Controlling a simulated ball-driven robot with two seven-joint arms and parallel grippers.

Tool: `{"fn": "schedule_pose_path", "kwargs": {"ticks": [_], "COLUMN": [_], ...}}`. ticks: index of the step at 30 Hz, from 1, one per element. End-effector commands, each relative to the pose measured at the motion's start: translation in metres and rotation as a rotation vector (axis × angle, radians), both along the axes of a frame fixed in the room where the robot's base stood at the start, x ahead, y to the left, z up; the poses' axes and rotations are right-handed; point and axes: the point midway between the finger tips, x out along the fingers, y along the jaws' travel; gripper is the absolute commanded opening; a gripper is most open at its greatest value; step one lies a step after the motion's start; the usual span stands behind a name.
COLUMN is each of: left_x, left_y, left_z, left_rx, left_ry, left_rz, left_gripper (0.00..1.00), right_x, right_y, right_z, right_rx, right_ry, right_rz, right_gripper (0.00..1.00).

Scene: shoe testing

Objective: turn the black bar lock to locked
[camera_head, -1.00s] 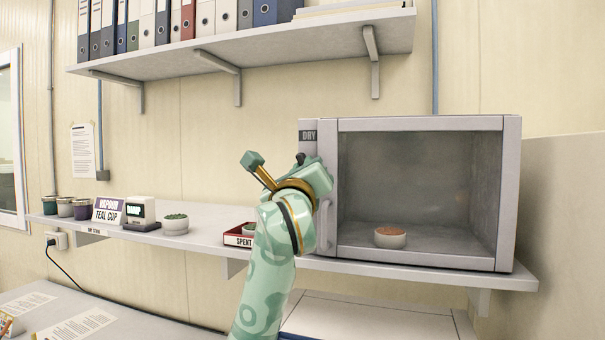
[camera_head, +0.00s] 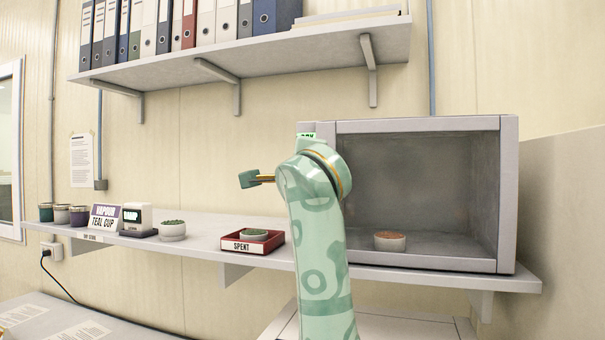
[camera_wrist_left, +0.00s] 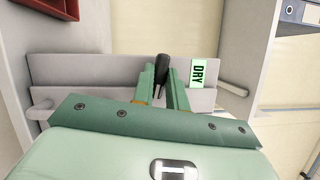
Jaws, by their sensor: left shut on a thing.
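The black bar lock (camera_wrist_left: 163,62) shows in the left wrist view between my fingers, on the grey front strip of the cabinet. My left gripper (camera_wrist_left: 161,74) is shut on it. Part of the bar is hidden between the fingers. In the head view my own wrist covers both the lock and the fingertips. The DRY label (camera_wrist_left: 198,74) beside the lock glows green, and its green edge also shows in the head view (camera_head: 306,136) above my wrist. My right gripper is in neither view.
The grey cabinet (camera_head: 509,190) has a clear front with a bowl of reddish-brown contents (camera_head: 390,242) inside. A red SPENT tray (camera_head: 271,243) holding a bowl sits left of my arm. Farther left on the shelf (camera_head: 205,238) are a planted bowl, signs and cups.

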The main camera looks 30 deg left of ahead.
Motion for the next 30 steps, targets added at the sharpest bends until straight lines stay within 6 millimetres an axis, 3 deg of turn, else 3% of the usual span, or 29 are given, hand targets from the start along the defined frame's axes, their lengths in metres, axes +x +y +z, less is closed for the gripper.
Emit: {"fn": "schedule_pose_path", "kwargs": {"ticks": [12, 28, 29, 30], "left_x": [0.0002, 0.0004, 0.0004, 0.0004], "left_y": [0.0004, 0.0008, 0.0008, 0.0008], "left_z": [-0.0006, -0.0011, -0.0011, -0.001], "left_rx": [-0.17, -0.191, -0.191, -0.189], "left_ry": [-0.038, -0.042, -0.042, -0.042], "left_rz": [0.0, 0.001, 0.001, 0.001], "left_gripper": [0.0, 0.0, 0.23, 0.34], "right_x": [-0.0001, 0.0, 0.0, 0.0], "right_y": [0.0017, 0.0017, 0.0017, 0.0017], "right_z": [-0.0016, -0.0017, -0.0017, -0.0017], "right_rx": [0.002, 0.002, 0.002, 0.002], "right_ry": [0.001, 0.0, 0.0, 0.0], "right_rz": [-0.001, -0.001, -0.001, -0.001], "right_gripper": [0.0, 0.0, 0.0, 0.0]}}
